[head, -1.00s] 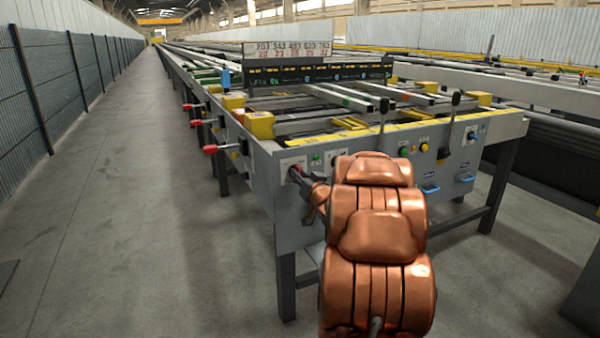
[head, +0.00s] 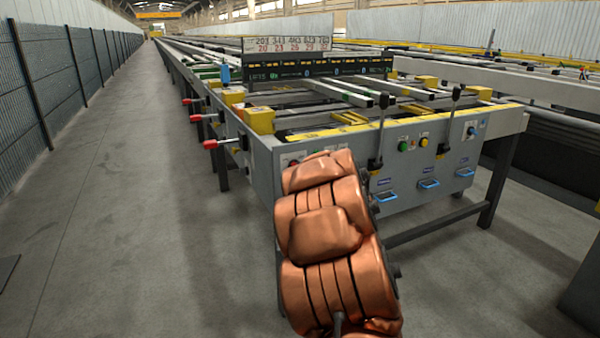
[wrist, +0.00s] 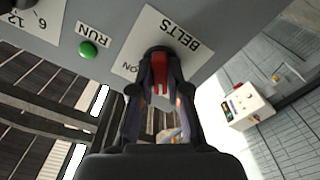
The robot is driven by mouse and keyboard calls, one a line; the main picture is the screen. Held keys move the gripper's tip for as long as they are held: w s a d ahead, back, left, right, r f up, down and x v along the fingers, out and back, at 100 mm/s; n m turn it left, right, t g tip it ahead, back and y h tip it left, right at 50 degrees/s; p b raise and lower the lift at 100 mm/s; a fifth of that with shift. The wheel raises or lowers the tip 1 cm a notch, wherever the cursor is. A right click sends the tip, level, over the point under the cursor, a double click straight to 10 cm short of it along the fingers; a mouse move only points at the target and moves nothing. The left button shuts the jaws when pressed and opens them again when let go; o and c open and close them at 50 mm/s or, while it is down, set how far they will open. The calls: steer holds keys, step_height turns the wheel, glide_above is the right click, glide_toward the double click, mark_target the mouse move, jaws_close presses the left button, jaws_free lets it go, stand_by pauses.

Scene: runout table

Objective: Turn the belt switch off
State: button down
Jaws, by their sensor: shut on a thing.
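The belt switch (wrist: 159,66) shows red in the wrist view, in front of a white label (wrist: 188,42) reading BELTS. The word ON is at the label's left side; no OFF mark can be read. My gripper (wrist: 160,86) is shut on the red switch, with a dark finger on each side of it. The switch's exact setting cannot be told, as the fingers cover part of it. In the head view my copper-coloured arm hides the gripper and the switch at the left end of the grey front panel (head: 262,192).
A green RUN button (wrist: 88,50) sits beside the BELTS label. Black levers (head: 378,135) and blue handles (head: 428,184) are further right on the panel. Red-handled levers (head: 212,144) stick out from the table's left side. The aisle (head: 120,220) on the left is clear.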

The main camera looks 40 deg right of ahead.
steer(key=shift+s+f+n, duration=0.1)
steer(key=shift+f+n, duration=0.05)
steer(key=shift+n, duration=0.65)
steer(key=c, duration=1.1)
jaws_free()
steer(key=shift+c, duration=0.2)
steer(key=v, duration=1.2)
